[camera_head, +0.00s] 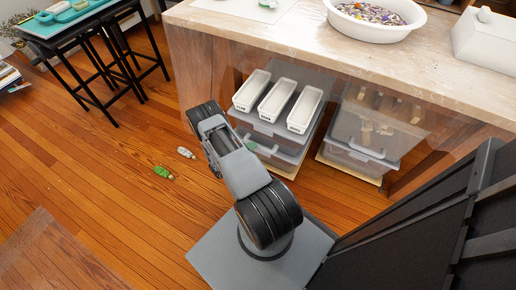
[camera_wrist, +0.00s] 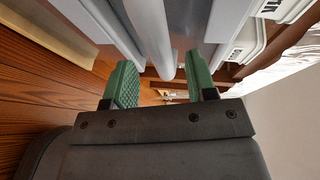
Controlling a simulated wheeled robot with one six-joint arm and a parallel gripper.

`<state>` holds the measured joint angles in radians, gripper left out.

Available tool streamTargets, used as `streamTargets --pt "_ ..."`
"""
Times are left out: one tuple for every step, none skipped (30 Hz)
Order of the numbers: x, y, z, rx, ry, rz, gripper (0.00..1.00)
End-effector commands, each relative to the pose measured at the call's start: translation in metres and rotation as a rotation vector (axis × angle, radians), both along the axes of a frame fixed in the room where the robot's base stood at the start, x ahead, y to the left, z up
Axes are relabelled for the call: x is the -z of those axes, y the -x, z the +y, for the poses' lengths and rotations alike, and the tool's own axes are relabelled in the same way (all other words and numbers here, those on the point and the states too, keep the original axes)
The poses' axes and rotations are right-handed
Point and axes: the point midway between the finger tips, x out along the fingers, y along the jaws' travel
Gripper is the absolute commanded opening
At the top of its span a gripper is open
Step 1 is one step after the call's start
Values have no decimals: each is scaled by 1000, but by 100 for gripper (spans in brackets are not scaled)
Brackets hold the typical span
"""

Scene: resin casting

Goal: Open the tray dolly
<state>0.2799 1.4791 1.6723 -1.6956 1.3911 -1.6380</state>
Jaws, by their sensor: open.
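The tray dolly (camera_head: 289,151), as I take it, is the left stack of translucent grey bins on a low wooden base under the workbench. Three white trays (camera_head: 278,99) stand side by side on its top. A pale handle bar (camera_head: 266,151) runs along its front. My gripper (camera_head: 252,146) is at the left end of this bar, partly hidden by my arm. In the wrist view, my gripper (camera_wrist: 160,65) is open, with its green fingers on either side of the pale bar (camera_wrist: 150,35). Neither finger is clearly touching it; the depth is hard to judge.
A second bin stack (camera_head: 362,140) with its own handle stands to the right. The workbench top (camera_head: 285,30) overhangs both stacks. A green item (camera_head: 163,172) and a white item (camera_head: 185,153) lie on the floor left of my arm. Open wooden floor spreads left.

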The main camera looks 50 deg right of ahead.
Motion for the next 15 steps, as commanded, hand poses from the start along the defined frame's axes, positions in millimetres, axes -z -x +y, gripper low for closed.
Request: streamTargets --pt "3 2 -8 4 0 0 52" --pt "4 3 -12 3 0 0 52" --pt "4 3 -17 3 0 -1 52" --pt "5 4 -20 3 0 -1 52" --pt "5 4 -23 2 -1 -1 52" --pt "6 5 -27 2 -1 -2 52" --pt "6 5 -29 2 -1 -2 52" --pt "6 5 -31 2 -1 -2 52" --pt "7 6 -33 1 -1 -1 52" --pt "7 6 -35 1 -1 -1 52" --pt "7 6 -36 1 -1 -1 52" --pt "7 6 -37 1 -1 -1 52" --pt "7 6 -38 1 -1 -1 52" --pt "7 6 -38 0 -1 -1 52" --pt "7 6 -38 0 -1 -1 52"
